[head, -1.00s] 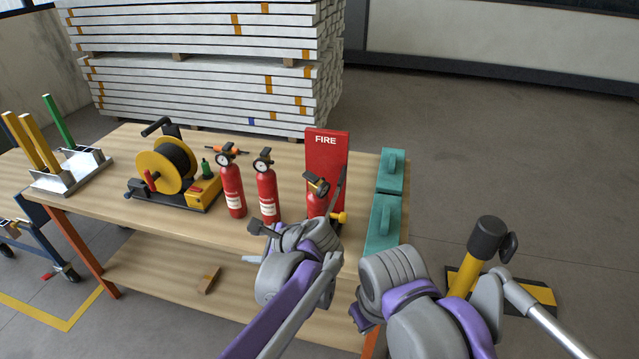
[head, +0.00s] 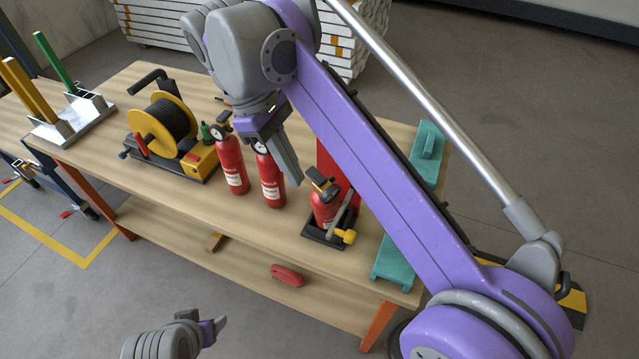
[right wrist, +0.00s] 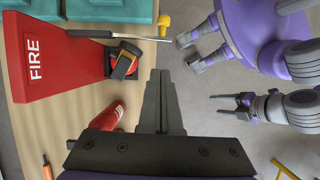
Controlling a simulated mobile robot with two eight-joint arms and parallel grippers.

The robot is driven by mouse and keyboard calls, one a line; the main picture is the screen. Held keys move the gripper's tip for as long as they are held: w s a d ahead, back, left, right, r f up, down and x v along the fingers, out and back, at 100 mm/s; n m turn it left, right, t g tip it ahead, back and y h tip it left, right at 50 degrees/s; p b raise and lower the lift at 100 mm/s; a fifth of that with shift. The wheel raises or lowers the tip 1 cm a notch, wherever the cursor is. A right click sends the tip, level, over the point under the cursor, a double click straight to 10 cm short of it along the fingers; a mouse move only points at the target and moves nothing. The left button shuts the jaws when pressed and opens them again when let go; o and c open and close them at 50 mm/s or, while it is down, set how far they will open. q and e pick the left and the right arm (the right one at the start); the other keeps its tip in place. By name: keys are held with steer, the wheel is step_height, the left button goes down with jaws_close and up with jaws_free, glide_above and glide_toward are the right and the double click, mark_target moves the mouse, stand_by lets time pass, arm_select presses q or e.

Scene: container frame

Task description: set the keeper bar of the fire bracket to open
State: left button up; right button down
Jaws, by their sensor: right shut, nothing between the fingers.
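The fire bracket has a red back plate (head: 327,163), marked FIRE in the right wrist view (right wrist: 36,68), and a dark base. A red extinguisher (head: 323,212) stands in it. The grey keeper bar (head: 344,212) rises at a tilt beside the extinguisher, with a yellow knob (head: 347,237) near its foot. The bar also shows in the right wrist view (right wrist: 140,37). My right gripper (head: 292,178) is shut, empty and pointing down, left of the bracket and apart from the bar.
Two loose extinguishers (head: 231,165) (head: 269,180) stand left of the bracket, close to my right gripper. A yellow cable reel (head: 160,130) is farther left. Teal blocks (head: 397,258) lie at the table's right end. A red object (head: 287,275) lies on the lower shelf.

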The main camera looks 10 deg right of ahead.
mark_target(340, 231)
steer(key=s+d+f, duration=0.1)
steer(key=f, duration=0.2)
steer(key=s+d+f+b, duration=0.1)
steer(key=d+f, duration=0.1)
steer(key=s+d+f, duration=0.2)
steer(key=f, duration=0.1)
steer(key=shift+f, duration=0.35)
steer(key=shift+s+d, duration=0.35)
steer(key=shift+d, duration=0.15)
steer(key=shift+s+d+n, duration=0.4)
steer(key=shift+d, duration=0.25)
steer(key=shift+w+a, duration=0.1)
